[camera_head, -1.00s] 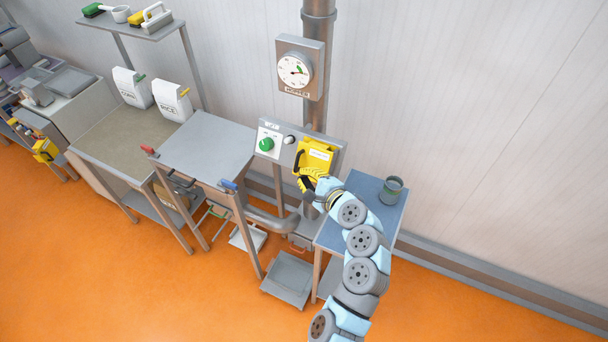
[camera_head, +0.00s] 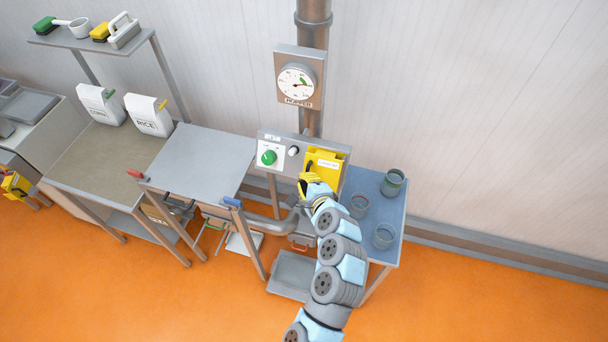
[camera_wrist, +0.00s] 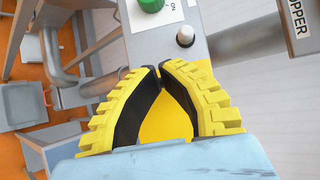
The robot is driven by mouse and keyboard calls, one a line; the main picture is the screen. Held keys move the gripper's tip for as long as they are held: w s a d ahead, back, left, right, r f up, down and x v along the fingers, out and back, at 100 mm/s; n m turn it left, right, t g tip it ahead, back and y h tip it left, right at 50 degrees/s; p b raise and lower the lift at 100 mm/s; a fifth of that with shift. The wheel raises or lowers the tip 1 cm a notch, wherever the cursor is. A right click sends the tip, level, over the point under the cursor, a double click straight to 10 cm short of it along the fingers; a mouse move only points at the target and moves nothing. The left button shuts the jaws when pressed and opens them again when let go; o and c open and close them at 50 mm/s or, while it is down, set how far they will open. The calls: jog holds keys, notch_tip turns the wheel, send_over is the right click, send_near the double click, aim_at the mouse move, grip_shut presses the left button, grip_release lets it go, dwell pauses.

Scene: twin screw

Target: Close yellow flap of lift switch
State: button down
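The lift switch panel (camera_head: 290,139) is a grey box on the wall pipe, with a green knob (camera_head: 269,157) at its left. The yellow flap (camera_head: 327,163) with a white label is at the panel's right end. My gripper (camera_head: 305,178) is at the flap's lower left edge in the head view; contact cannot be told. In the wrist view my gripper (camera_wrist: 160,69) has its yellow, black-padded fingertips together. A yellow surface (camera_wrist: 167,124) shows between the fingers; I cannot tell whether it is the flap. The fingers hide most of the flap there.
A round gauge (camera_head: 296,80) hangs above the panel. A blue-topped table (camera_head: 368,184) with several grey cups (camera_head: 392,182) is at the right. A grey table (camera_head: 203,160) is at the left. A grey bin (camera_head: 292,274) is on the floor below.

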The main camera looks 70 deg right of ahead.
dwell(0.5)
jog(key=w+a+r+p, duration=0.1)
jog(key=w+a+r, duration=0.2)
jog(key=a+r, duration=0.3)
jog(key=shift+w+a+p, duration=0.2)
jog(key=shift+a+p, duration=0.1)
jog(key=shift+a, duration=2.25)
jog(key=shift+w, duration=0.1)
